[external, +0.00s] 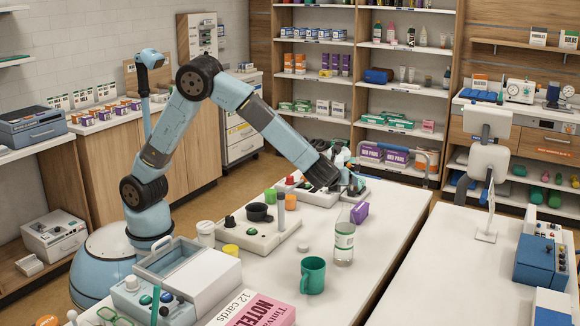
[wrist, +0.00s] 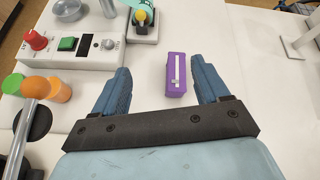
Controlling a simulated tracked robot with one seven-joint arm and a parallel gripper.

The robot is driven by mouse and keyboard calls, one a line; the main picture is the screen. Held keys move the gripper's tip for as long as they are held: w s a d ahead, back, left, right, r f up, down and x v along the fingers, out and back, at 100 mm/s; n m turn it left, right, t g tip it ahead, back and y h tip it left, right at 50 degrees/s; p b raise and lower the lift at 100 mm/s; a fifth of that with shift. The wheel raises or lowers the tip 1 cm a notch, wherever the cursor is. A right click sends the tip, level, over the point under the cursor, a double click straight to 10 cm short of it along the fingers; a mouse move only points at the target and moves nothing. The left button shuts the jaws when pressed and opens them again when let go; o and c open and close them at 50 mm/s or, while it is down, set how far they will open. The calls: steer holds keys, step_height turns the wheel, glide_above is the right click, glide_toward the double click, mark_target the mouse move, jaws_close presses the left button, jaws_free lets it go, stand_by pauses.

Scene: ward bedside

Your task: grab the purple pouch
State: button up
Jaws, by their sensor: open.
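The purple pouch (external: 359,212) is a small purple block with a pale strip on its face. It lies on the white table near its right edge, just right of a clear bottle in the external view. In the wrist view the purple pouch (wrist: 176,74) is between and slightly ahead of the two blue fingers, nearer the right one, touching neither as far as I can see. My gripper (wrist: 163,84) is open and empty. In the external view my gripper (external: 352,184) is above the table, over or just behind the pouch; its fingers are hard to make out there.
A clear bottle (external: 344,242) with a green label and a teal mug (external: 312,275) stand nearer the camera. A white device with a red knob (wrist: 36,40) and a small device with a yellow knob (wrist: 142,20) lie beyond my fingers. Table to the pouch's right is clear.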

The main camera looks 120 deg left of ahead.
mark_target(360, 210)
steer(key=w+a+f+m, duration=0.1)
steer(key=w+a+f+m+y, duration=0.1)
steer(key=f, duration=0.1)
steer(key=w+a+f+m, duration=0.1)
steer(key=w+f, duration=0.1)
steer(key=shift+a, duration=0.35)
steer(key=shift+f, duration=3.1)
steer(key=shift+x, duration=2.6)
steer(key=shift+f, duration=0.15)
steer(key=c, duration=1.1)
